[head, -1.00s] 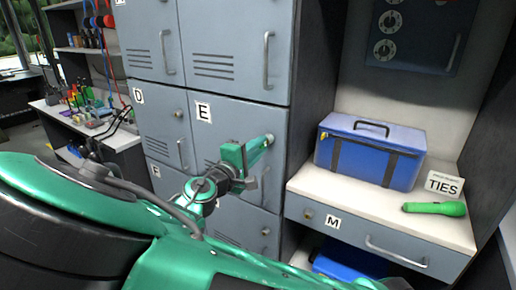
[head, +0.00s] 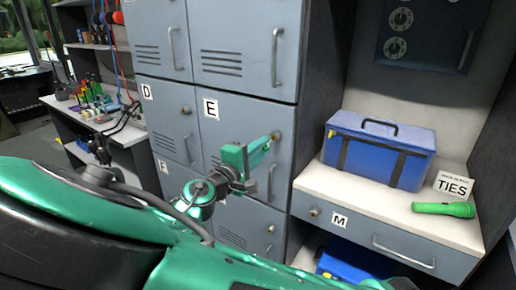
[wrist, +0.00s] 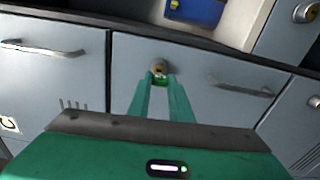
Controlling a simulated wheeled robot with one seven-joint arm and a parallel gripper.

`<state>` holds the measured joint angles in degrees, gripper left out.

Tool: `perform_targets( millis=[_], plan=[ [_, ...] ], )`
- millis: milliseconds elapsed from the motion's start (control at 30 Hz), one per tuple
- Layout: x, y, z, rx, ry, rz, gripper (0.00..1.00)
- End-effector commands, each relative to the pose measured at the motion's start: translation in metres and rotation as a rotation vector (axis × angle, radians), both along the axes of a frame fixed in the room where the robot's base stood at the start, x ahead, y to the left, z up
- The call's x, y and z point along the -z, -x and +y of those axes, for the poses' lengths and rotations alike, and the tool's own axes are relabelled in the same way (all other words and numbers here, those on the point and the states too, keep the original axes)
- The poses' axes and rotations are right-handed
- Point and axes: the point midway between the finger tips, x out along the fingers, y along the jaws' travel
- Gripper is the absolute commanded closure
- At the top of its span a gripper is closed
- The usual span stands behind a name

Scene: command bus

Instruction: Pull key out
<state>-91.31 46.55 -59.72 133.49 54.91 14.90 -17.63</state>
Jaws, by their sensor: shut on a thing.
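My gripper (head: 266,146) is at the upper right of the locker door marked E (head: 235,125), its fingers directed at the door's round brass lock (head: 277,135). A small pale piece of the key (wrist: 160,75) shows between the fingertips. The fingers hide most of the key, and I cannot tell whether its tip is still inside the lock. The door is shut.
The door handle (head: 271,182) is just below my gripper. To the right, a counter (head: 340,187) holds a blue case (head: 380,150), a green flashlight (head: 444,209) and a TIES sign (head: 453,186). Other shut lockers surround door E.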

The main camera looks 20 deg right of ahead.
Motion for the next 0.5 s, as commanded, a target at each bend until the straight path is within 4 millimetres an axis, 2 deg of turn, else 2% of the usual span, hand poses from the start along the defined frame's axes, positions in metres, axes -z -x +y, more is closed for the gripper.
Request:
perform_targets(
  millis=[367,500],
  plan=[
    [-0.0005,0.0012,0.0015,0.0,0.0,-0.001,1.0],
    [-0.0001,0.0051,0.0077,-0.003,-0.001,-0.001,1.0]
  ],
)
